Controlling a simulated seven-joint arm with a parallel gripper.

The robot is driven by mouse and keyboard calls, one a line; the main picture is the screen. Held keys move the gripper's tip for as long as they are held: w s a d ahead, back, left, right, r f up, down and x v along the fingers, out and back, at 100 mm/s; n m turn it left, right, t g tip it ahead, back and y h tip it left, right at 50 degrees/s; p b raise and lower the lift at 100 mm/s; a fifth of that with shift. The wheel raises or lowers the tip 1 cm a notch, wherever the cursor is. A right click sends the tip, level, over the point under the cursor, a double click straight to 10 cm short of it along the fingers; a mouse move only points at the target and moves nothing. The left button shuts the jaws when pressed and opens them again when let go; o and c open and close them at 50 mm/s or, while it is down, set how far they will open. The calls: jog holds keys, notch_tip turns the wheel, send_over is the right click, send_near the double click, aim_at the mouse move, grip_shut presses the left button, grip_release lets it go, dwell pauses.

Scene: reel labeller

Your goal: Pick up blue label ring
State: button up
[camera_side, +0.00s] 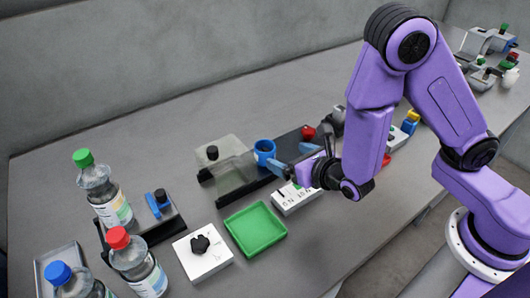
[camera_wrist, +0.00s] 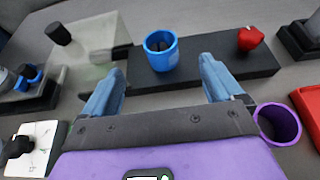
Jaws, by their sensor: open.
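The blue label ring (camera_side: 264,147) stands upright on a dark base plate (camera_side: 235,186), beside a clear panel. In the wrist view the blue label ring (camera_wrist: 161,60) shows ahead of my fingertips, roughly centred between them, and its open top is visible. My gripper (camera_side: 292,158) is open and empty, just to the right of the ring in the side view. In the wrist view my gripper (camera_wrist: 160,82) has its two blue fingers spread wide, and neither appears to touch the ring.
A red knob (camera_side: 308,132) sits on the plate's far end. A purple ring (camera_wrist: 278,124) lies right of my gripper. A green tray (camera_side: 256,229) and a white block with a black knob (camera_side: 202,252) lie in front. Several bottles (camera_side: 96,185) stand at left.

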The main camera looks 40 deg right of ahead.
aim_at(260, 145)
jog(key=x, duration=1.1)
jog(key=shift+w+f, duration=0.2)
jog(key=shift+w, duration=0.15)
jog(key=shift+c, duration=0.2)
jog(key=c, duration=1)
